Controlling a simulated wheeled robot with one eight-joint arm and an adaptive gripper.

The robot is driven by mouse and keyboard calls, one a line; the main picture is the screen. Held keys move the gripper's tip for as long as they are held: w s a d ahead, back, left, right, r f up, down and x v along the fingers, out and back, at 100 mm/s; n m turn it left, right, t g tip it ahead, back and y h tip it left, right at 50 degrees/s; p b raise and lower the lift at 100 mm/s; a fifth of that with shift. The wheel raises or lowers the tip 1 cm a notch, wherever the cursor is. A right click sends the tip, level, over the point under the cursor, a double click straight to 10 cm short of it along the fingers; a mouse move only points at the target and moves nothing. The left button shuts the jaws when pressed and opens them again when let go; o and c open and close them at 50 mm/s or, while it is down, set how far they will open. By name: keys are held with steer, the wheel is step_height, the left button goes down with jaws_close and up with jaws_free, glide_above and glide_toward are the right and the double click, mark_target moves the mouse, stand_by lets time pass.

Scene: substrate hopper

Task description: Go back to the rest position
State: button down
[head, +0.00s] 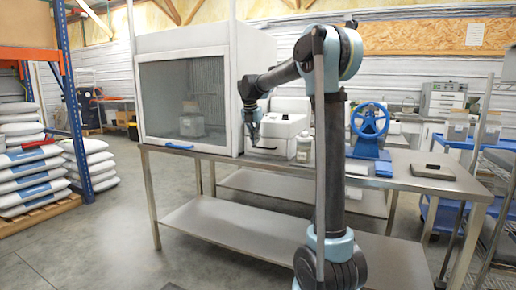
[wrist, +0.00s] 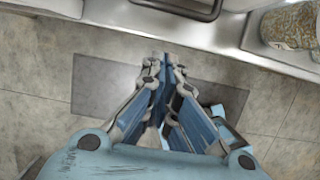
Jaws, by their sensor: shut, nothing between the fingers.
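My gripper (head: 254,138) hangs in front of the metal table, near a white machine, in the head view. In the wrist view my gripper (wrist: 166,62) has its fingers together at the tips with nothing between them. Below it the wrist view shows the floor with a dark grey patch (wrist: 95,85) and a pale ledge along the top. My arm rises from the lower middle of the head view, bends at the top and reaches left and down.
The metal table (head: 405,180) carries a glass-fronted cabinet (head: 186,95), a white machine (head: 278,132), a white bottle (head: 304,148), a blue handwheel device (head: 370,130) and a flat dark scale (head: 433,171). Stacked sacks (head: 28,180) stand left. A blue cart (head: 445,215) stands right. Floor in front left is clear.

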steer(key=d+v, duration=0.1)
steer(key=v, duration=0.4)
steer(key=s+d+f+m, duration=0.3)
steer(key=s+d+m, duration=0.15)
steer(key=s, duration=0.35)
steer(key=s+d+f+m, duration=0.35)
steer(key=s+m, duration=0.25)
steer(key=s, duration=0.2)
steer(key=s+d+f+m, duration=0.3)
steer(key=s+d+m, duration=0.15)
steer(key=s, duration=0.35)
steer(key=s+d+f+m, duration=0.1)
steer(key=s+f+m, duration=0.6)
steer(key=s+f, duration=0.2)
steer(key=s+d+f+m+y, duration=0.1)
steer(key=s+d+f+m, duration=0.1)
steer(key=s+f+m, duration=0.6)
steer(key=s+f, duration=0.2)
steer(key=s, duration=0.1)
steer(key=shift+s+d+g+y, duration=0.3)
steer(key=shift+d+g, duration=0.05)
steer(key=shift+g, duration=0.05)
steer(key=shift+w+f, duration=0.2)
steer(key=shift+w, duration=0.25)
